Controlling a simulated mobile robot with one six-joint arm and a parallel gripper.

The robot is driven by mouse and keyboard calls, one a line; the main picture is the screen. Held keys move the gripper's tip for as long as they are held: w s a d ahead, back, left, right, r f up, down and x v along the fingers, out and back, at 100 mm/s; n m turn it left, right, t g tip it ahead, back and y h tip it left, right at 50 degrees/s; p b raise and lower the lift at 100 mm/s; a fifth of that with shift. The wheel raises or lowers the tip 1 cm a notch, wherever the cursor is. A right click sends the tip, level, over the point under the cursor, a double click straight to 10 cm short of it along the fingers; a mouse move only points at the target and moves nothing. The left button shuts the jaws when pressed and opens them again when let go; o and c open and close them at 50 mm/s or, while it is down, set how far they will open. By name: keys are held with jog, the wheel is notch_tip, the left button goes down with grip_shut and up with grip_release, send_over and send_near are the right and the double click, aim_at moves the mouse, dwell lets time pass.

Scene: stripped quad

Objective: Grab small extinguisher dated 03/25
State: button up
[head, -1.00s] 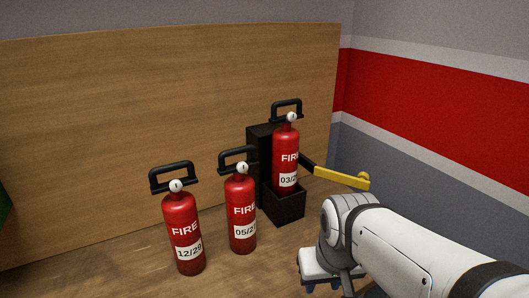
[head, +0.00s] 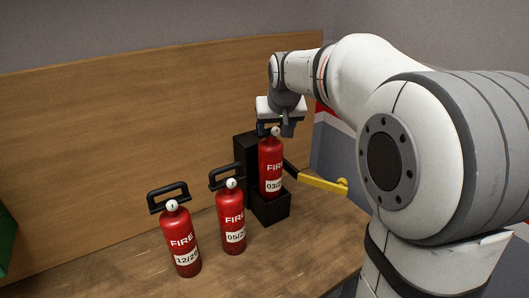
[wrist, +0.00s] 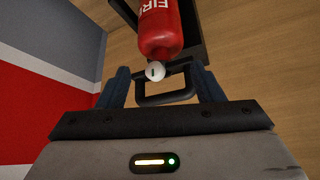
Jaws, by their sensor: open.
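The small red extinguisher with a label starting 03/2 (head: 270,165) stands upright in a black holder (head: 270,208); the label's last digit is cut off by the bottle's curve. My gripper (head: 276,130) is at the top of this extinguisher, pointing down. In the wrist view the open fingers (wrist: 162,80) lie on either side of its black handle (wrist: 166,98), with gaps visible. The white gauge (wrist: 155,71) and red body (wrist: 160,30) show beyond. In the head view my gripper hides most of the handle.
Two similar extinguishers stand left on the wooden surface, one marked 12/29 (head: 181,240), one starting 05/2 (head: 231,220). A yellow-ended lever (head: 323,184) sticks out right of the holder. A wooden panel (head: 120,110) stands behind. A green object (head: 5,240) is at the left edge.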

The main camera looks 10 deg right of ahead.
aim_at(272, 132)
jog(key=shift+w, duration=0.85)
jog(key=p+x, duration=0.2)
jog(key=x, duration=0.4)
jog(key=shift+w+f+p, duration=0.3)
jog(key=shift+c, duration=0.5)
grip_shut()
jog(key=shift+w+r, duration=0.1)
jog(key=shift+r, duration=0.1)
